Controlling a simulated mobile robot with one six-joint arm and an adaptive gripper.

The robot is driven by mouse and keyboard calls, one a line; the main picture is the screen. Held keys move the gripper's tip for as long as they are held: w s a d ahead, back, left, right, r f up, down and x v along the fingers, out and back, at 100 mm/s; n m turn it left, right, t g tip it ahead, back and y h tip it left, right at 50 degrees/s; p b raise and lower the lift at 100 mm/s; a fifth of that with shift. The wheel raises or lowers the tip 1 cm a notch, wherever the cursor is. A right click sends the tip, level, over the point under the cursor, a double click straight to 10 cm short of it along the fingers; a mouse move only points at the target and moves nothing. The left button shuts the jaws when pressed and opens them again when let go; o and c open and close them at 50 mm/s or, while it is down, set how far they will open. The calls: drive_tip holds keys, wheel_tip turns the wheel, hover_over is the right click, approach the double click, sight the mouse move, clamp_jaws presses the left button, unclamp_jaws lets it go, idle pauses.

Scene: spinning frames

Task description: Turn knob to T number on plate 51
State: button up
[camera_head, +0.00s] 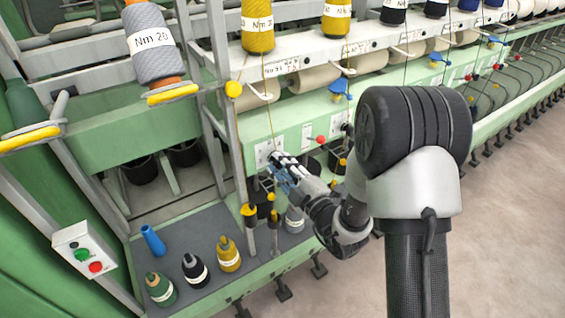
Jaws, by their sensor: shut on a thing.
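My gripper (273,163) reaches from the right to the green front of the spinning frame. Its fingers are at a small white plate (263,151) and closed on the knob there. The knob itself is hidden behind the fingers, so I cannot tell which mark it points to. The number and letters on the plate are too small to read. A white label (281,68) on the rail above carries print that looks like "No 51", but it is not sharp.
Yellow (257,30) and grey (150,50) yarn bobbins stand above. A lever with a red ball (320,139) is right of the gripper. Green, black and yellow (229,255) cones and a blue tube (152,240) are on the grey shelf below. A red-green button box (86,250) is at left. Floor at right is clear.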

drive_tip(key=shift+m, duration=0.5)
drive_tip(key=o, duration=1.1)
drive_tip(key=shift+c, duration=0.2)
drive_tip(key=v, duration=0.7)
drive_tip(key=shift+s+d, duration=0.15)
drive_tip(key=shift+s, duration=0.1)
